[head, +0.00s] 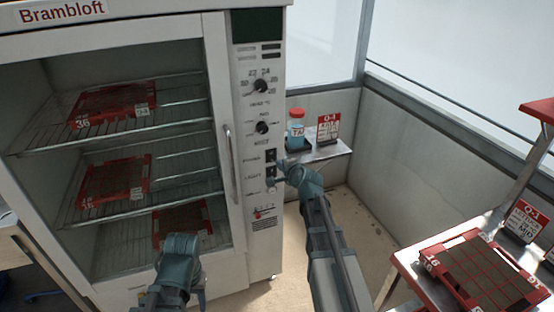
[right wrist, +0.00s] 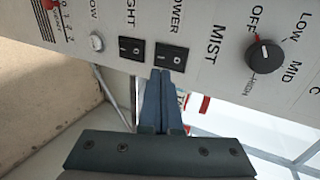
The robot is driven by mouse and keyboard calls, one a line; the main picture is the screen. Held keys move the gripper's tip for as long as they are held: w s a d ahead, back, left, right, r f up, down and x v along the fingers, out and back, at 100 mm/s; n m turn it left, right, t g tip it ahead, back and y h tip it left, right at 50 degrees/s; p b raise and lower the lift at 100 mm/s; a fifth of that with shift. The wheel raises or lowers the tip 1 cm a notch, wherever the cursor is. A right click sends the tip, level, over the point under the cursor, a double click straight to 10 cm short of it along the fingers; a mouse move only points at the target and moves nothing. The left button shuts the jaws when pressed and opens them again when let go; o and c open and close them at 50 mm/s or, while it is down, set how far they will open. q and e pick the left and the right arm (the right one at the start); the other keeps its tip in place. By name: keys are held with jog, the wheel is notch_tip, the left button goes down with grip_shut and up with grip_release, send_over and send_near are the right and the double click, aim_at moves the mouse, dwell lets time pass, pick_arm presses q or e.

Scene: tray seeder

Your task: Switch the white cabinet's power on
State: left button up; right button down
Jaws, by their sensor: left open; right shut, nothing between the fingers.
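The white cabinet (head: 216,75) stands at the left with its glass door shut. Its control panel holds the black POWER rocker switch (head: 271,155), with the LIGHT switch (head: 271,171) just below. In the right wrist view the POWER switch (right wrist: 173,56) and LIGHT switch (right wrist: 131,49) appear side by side; I cannot tell which way the rockers are pressed. My right gripper (head: 281,164) is shut and empty, its tips (right wrist: 162,74) at the POWER switch's edge; I cannot tell whether they touch. My left gripper (head: 181,243) is open in front of the cabinet's lower door.
The panel's dark display (head: 257,26), the heat knob (head: 261,86) and the mist knob (head: 262,128) sit above the switches. A small shelf (head: 325,151) with a blue jar (head: 296,128) is behind my right arm. A table with a red tray (head: 437,253) stands at right.

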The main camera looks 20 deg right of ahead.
pick_arm(q)
notch_tip(320, 180, up, 3)
jog(key=p, duration=0.2)
jog(key=shift+r+p, duration=0.2)
jog(key=shift+p, duration=0.1)
pick_arm(e)
jog(key=v, duration=0.8)
jog(key=shift+r, duration=0.2)
pick_arm(q)
jog(key=shift+f+b, duration=0.75)
jog(key=shift+b, duration=0.05)
pick_arm(e)
jog(key=shift+s+f, duration=0.3)
jog(key=shift+f, duration=0.5)
jog(key=b, duration=0.5)
send_near(272, 161)
notch_tip(272, 161, down, 3)
jog(key=w, duration=0.3)
pick_arm(q)
jog(key=shift+f, duration=2.3)
pick_arm(e)
jog(key=shift+w+r, duration=0.2)
jog(key=shift+w, duration=1.3)
